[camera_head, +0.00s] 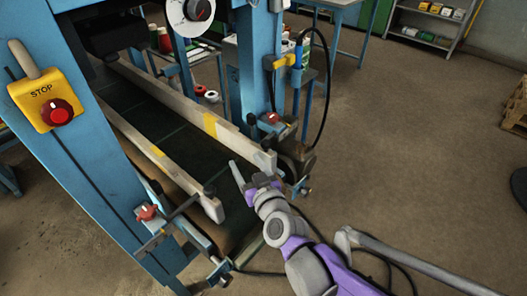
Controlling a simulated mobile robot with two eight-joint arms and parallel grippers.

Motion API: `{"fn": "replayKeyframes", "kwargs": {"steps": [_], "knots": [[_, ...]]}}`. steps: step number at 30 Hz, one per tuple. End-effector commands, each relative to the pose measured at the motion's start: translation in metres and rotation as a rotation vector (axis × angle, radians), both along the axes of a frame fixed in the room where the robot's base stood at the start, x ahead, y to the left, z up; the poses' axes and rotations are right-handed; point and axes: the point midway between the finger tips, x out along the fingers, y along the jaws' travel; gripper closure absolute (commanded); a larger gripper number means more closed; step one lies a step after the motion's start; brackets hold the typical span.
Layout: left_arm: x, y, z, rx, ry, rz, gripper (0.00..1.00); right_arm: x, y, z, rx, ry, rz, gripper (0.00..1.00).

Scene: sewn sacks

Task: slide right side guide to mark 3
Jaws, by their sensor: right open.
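The right side guide (185,105) is a long pale bar with a yellow patch, running along the right side of the dark conveyor belt (160,115). A clamp with a red knob (271,118) sits by its near end. The left side guide (135,135) runs along the other side, with its own red knob (147,212). My right gripper (249,171) is open at the near end of the belt, close to the right guide's near end. I cannot tell whether it touches the guide. No mark numbers are readable. My left gripper is not in view.
A blue machine frame (258,70) stands around the belt. A yellow stop box (47,100) with a red button is on its left post. A black cable (326,85) loops at the right post. The floor (420,150) to the right is mostly clear.

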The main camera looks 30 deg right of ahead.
Motion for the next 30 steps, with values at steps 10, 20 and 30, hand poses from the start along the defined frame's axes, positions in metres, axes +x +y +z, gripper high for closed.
{"fn": "replayKeyframes", "kwargs": {"steps": [10, 20, 30], "knots": [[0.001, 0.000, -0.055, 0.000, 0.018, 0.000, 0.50, 0.019, -0.074, -0.043, -0.055, -0.138, -0.335, 0.32], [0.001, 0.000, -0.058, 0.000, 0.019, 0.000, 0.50, 0.066, -0.094, -0.041, -0.057, -0.139, -0.340, 0.32], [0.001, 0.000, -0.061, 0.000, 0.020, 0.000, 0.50, 0.110, -0.113, -0.040, -0.055, -0.139, -0.338, 0.32]]}}
